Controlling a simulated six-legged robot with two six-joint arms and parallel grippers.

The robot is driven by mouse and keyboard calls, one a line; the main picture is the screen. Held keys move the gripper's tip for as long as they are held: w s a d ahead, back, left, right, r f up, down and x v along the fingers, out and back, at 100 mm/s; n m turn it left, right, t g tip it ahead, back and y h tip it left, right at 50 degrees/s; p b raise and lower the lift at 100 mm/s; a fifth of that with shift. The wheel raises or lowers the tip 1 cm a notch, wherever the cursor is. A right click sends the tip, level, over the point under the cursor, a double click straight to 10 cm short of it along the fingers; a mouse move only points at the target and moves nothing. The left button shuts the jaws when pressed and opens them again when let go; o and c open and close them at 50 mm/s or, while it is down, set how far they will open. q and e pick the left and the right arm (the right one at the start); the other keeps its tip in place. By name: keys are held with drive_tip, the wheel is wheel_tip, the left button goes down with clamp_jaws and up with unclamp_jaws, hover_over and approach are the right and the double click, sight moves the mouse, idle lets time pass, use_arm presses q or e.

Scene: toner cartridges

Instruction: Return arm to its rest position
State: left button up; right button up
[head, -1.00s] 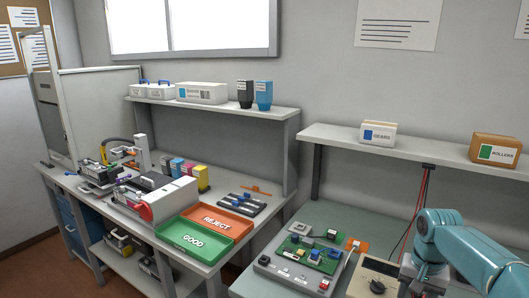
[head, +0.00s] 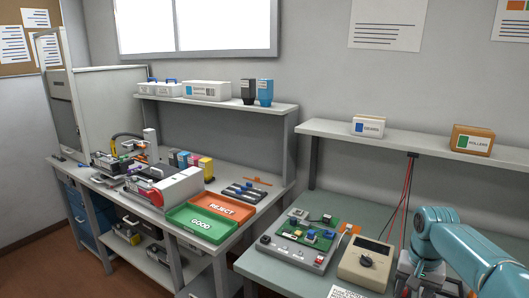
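My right arm, teal, reaches in from the lower right edge of the head view. Its wrist end (head: 424,262) points down over the right bench, beside a beige meter box (head: 366,262). The fingertips are not visible, so I cannot tell how that gripper stands. My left arm and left gripper are not in view.
The right bench (head: 262,268) carries a grey test fixture with green boards (head: 297,250). Shelves hold a GEARS box (head: 368,127) and a ROLLERS box (head: 472,141).

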drive_tip(key=s+a+f+n+y, duration=0.1)
drive_tip(key=s+a+f+n, duration=0.1)
drive_tip(key=a+f, duration=0.6)
drive_tip(key=s+a+f+n+y, duration=0.15)
drive_tip(key=a+f, duration=0.25)
drive_tip(key=f, duration=0.8)
drive_tip(key=s+a+f, duration=0.3)
drive_tip(key=s, duration=0.5)
drive_tip(key=s+a+f+y, duration=0.1)
drive_tip(key=s+a+f, duration=0.3)
drive_tip(key=s, duration=0.4)
drive_tip(key=s+a+f, duration=0.3)
drive_tip(key=s, duration=0.4)
drive_tip(key=shift+s+a+f+n, duration=0.25)
drive_tip(key=shift+s+a+n, duration=0.05)
drive_tip(key=shift+s+n, duration=0.1)
drive_tip(key=shift+y, duration=0.25)
